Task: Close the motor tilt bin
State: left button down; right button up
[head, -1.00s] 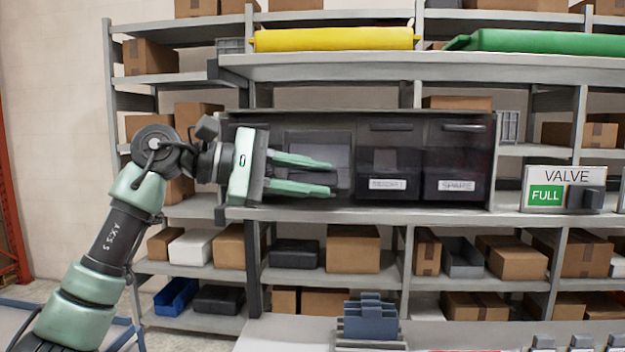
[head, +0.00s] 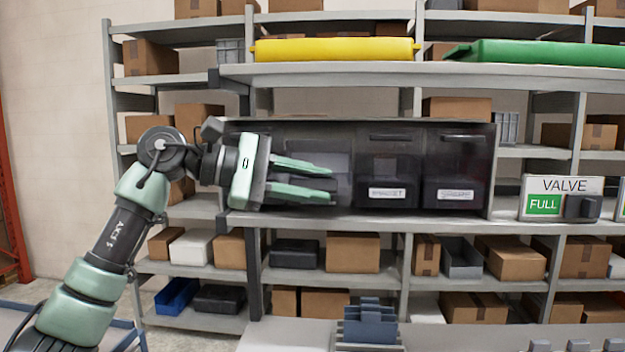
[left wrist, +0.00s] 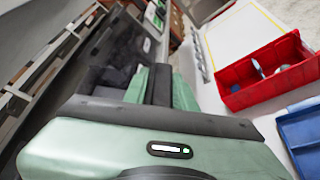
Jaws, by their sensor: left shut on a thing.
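A dark cabinet of tilt bins (head: 350,128) stands on the shelf, with several bin faces in a row. Two bins at its right carry white labels (head: 387,193) too blurred to read surely. The bin behind my left gripper (head: 332,187) is partly covered and its label is hidden, so I cannot read which bin it is. My left gripper is at the left end of the cabinet, fingers pointing right across the front. In the left wrist view its green fingers lie on either side of a dark piece (left wrist: 160,84), apparently part of a bin. My right gripper is not in view.
A VALVE sign reading FULL (head: 545,204) stands right of the cabinet. Yellow (head: 335,49) and green (head: 550,51) bins lie on the shelf above. The left wrist view shows a red bin (left wrist: 268,73) and a blue bin (left wrist: 303,135).

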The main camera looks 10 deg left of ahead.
aim_at(315, 147)
pick_arm(q)
jog(key=w+r+p, duration=0.1)
jog(key=p, duration=0.2)
jog(key=w+r+n+g+p, duration=0.1)
jog(key=r+p, duration=0.1)
jog(key=p, duration=0.1)
jog(key=w+r+n+p, duration=0.1)
jog(key=p, duration=0.3)
jog(key=shift+w+r+y, duration=0.2)
jog(key=shift+r+y, duration=0.1)
jog(key=shift+r, duration=0.05)
jog(key=shift+w+r, duration=0.15)
jog(key=shift+r, duration=0.05)
jog(key=shift+w+r+p, duration=0.25)
jog(key=shift+w+p, duration=0.45)
jog(key=shift+p, duration=0.2)
jog(key=c, duration=1.3)
grip_release()
jog(key=shift+o, duration=0.2)
jog(key=shift+w+f, duration=0.1)
jog(key=shift+w, duration=0.05)
jog(key=shift+a, duration=0.1)
